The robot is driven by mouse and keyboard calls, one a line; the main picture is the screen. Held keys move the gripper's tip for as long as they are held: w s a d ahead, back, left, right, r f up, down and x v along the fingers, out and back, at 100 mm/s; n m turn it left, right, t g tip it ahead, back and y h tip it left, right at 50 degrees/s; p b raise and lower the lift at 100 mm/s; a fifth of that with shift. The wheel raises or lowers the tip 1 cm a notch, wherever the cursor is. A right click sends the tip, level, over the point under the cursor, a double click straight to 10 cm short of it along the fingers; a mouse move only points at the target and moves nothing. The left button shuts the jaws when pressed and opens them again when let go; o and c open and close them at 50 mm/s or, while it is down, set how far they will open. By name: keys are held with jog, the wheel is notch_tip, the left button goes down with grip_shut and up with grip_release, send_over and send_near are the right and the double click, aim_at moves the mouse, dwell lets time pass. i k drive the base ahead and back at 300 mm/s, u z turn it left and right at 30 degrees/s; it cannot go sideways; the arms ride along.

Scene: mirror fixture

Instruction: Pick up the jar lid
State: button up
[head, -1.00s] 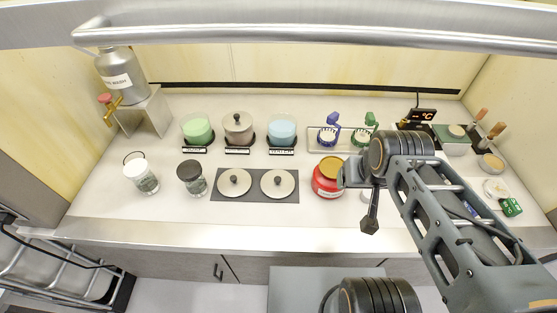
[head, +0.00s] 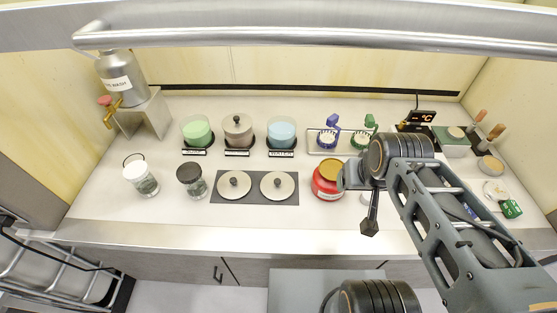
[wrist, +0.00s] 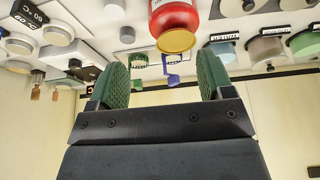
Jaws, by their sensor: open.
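A red jar (head: 325,186) with a gold lid (head: 331,168) on top stands upright on the counter, right of centre. In the wrist view, which looks upside down, the red jar (wrist: 174,16) and its gold lid (wrist: 176,40) show near the top, in line with the gap between my fingers. My gripper (wrist: 160,75) has two green ridged fingers spread wide with nothing between them, and it is apart from the lid. In the head view my arm covers the jar's right side, and I cannot make out the fingers.
Two round knobbed lids (head: 277,185) lie on a dark mat left of the red jar. Labelled canisters (head: 282,132) and a rack of blue and green items (head: 328,137) stand behind. A metal rail crosses above.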

aim_at(276, 186)
jog(key=u, duration=0.05)
jog(key=k, duration=1)
jog(key=u, duration=1.45)
jog(key=i, duration=0.9)
jog(key=z, duration=1.1)
